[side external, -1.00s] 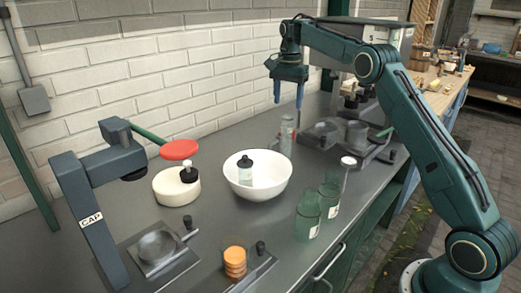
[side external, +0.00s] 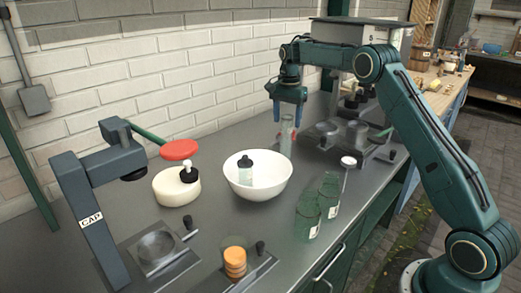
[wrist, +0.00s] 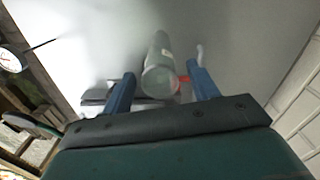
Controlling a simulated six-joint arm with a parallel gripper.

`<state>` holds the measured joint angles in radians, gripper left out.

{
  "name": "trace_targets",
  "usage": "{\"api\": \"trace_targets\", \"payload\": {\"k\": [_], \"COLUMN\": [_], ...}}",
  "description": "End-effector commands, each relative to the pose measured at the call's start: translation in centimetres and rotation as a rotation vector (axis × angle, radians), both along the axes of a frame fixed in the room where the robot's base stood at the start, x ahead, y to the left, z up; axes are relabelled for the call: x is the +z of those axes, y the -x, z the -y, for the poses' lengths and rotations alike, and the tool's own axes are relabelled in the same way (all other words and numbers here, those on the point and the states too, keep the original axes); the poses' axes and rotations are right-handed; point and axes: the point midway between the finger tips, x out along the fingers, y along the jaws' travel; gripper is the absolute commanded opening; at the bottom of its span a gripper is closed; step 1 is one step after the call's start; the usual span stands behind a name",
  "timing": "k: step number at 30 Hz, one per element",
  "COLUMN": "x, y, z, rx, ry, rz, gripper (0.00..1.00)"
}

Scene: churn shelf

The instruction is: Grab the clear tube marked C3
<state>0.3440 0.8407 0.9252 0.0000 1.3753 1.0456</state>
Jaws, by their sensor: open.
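A clear tube (side external: 287,137) stands upright on the grey bench, behind and right of the white bowl. It also shows in the wrist view (wrist: 158,62), between my fingers, with a small red and white patch on its side. No C3 marking is legible. My gripper (side external: 288,117) points down with its two blue fingers open around the tube's upper end. In the wrist view my gripper (wrist: 161,70) has a visible gap between the tube and each finger.
The white bowl (side external: 272,189) holds a dark-capped bottle (side external: 245,172). Two green jars (side external: 308,215) stand near the front edge, with a white-capped vial (side external: 347,163) behind them. A metal fixture (side external: 355,150) is right of the tube. The brick wall stands behind.

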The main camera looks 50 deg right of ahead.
Motion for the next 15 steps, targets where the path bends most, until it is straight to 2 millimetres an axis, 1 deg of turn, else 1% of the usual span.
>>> {"api": "trace_targets", "payload": {"k": [1, 6, 10, 15], "x": [-0.7, -2.6, -3.3, -3.4], "y": [0.1, 0.0, 0.0, 0.0], "z": [0.0, 0.1, 0.1, 0.1], "rx": [0.000, 0.000, 0.000, 0.000], "ry": [-0.001, -0.001, -0.001, -0.001], "rz": [-0.004, -0.002, -0.001, 0.000], "gripper": [0.60, 0.60, 0.60, 0.60]}}
